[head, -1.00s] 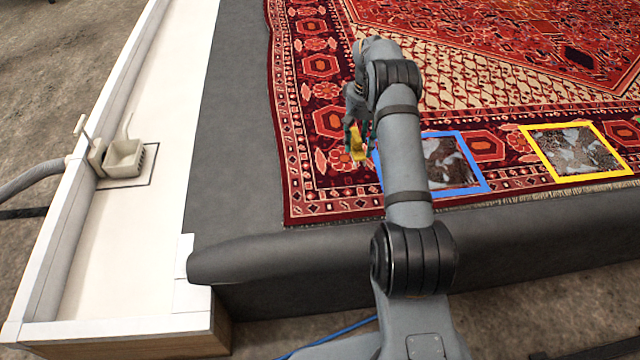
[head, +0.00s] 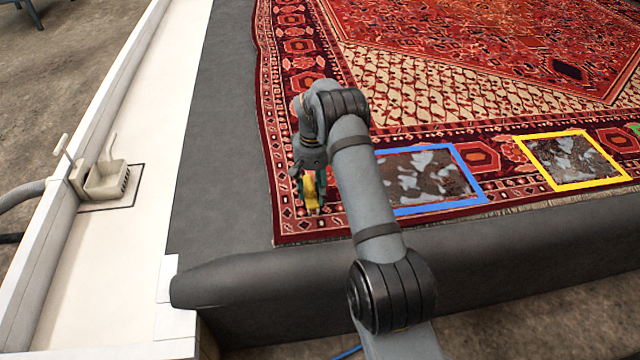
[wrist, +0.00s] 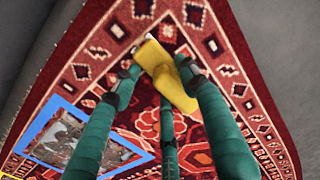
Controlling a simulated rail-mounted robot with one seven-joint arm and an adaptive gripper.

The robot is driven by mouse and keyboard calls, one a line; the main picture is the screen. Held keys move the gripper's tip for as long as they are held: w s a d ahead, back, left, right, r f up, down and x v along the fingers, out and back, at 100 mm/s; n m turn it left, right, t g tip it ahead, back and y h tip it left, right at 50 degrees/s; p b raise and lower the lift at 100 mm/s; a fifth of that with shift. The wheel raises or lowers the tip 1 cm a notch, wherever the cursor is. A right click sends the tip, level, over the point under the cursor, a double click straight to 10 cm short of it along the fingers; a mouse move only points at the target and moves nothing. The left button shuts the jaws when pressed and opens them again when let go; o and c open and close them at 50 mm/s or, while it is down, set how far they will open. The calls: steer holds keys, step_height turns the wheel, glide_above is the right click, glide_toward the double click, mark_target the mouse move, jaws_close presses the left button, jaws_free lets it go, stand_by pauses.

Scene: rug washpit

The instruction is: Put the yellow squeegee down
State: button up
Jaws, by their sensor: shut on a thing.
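The yellow squeegee (wrist: 165,75) is between the green fingers of my gripper (wrist: 160,78) in the wrist view. The fingers are shut on it. In the head view the squeegee (head: 312,192) hangs below my gripper (head: 311,188), over the patterned border of the red rug (head: 300,90) near its front left corner. My fingers and wrist partly cover it there. I cannot tell whether the squeegee touches the rug.
A blue frame (head: 478,180) around a grey, dirty patch lies right of my gripper, partly behind my arm. A yellow frame (head: 617,160) lies farther right. A beige box (head: 107,182) with handles stands in the white channel (head: 140,235) at left. The dark grey margin (head: 215,200) is clear.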

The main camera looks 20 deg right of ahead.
steer(key=shift+a+f, duration=0.1)
steer(key=shift+f, duration=0.2)
steer(key=o, duration=0.7)
steer(key=shift+f, duration=0.1)
steer(key=shift+o, duration=1.4)
steer(key=shift+o, duration=0.2)
steer(key=shift+f+b, duration=0.3)
steer(key=shift+b, duration=0.2)
steer(key=r+p, duration=0.2)
steer(key=r, duration=0.1)
steer(key=r+p, duration=0.2)
steer(key=r, duration=0.2)
steer(key=r+p, duration=0.1)
steer(key=r, duration=0.2)
steer(key=shift+w+d+r+p, duration=0.2)
steer(key=shift+w+r+p, duration=0.15)
steer(key=shift+r+p, duration=0.05)
